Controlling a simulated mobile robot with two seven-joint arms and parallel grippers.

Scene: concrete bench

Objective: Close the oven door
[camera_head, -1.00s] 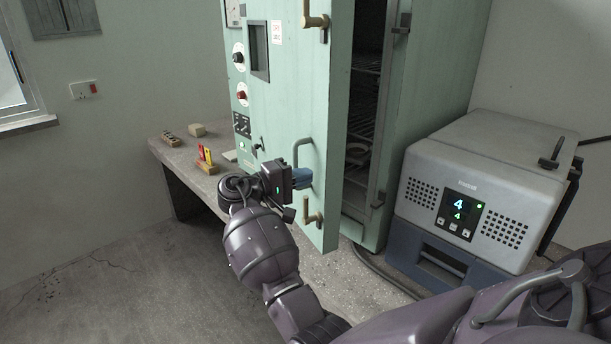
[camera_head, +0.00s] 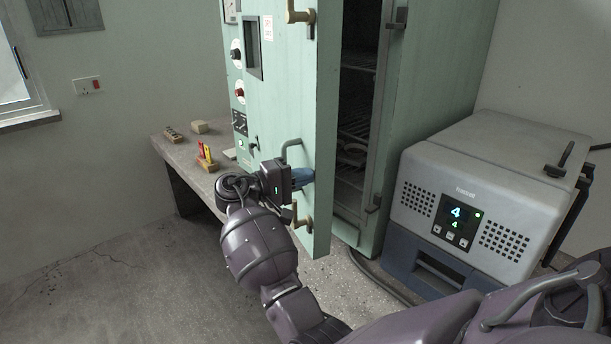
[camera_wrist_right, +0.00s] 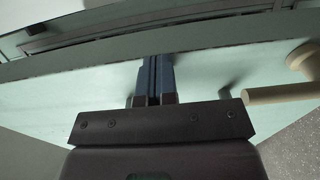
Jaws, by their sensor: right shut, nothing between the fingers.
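The oven is a tall pale green cabinet (camera_head: 428,88) with its door (camera_head: 318,110) standing open, hinged at the left. Wire shelves (camera_head: 356,120) show in the gap. A tan latch (camera_wrist_right: 283,94) is at the right. My left gripper is out of view.
A grey instrument box (camera_head: 478,190) with a lit display sits right of the oven on the bench. Coloured-handled tools in a wooden block (camera_head: 206,160) and small blocks stand on the bench at left. A dark cable (camera_head: 375,283) runs along the bench by the instrument.

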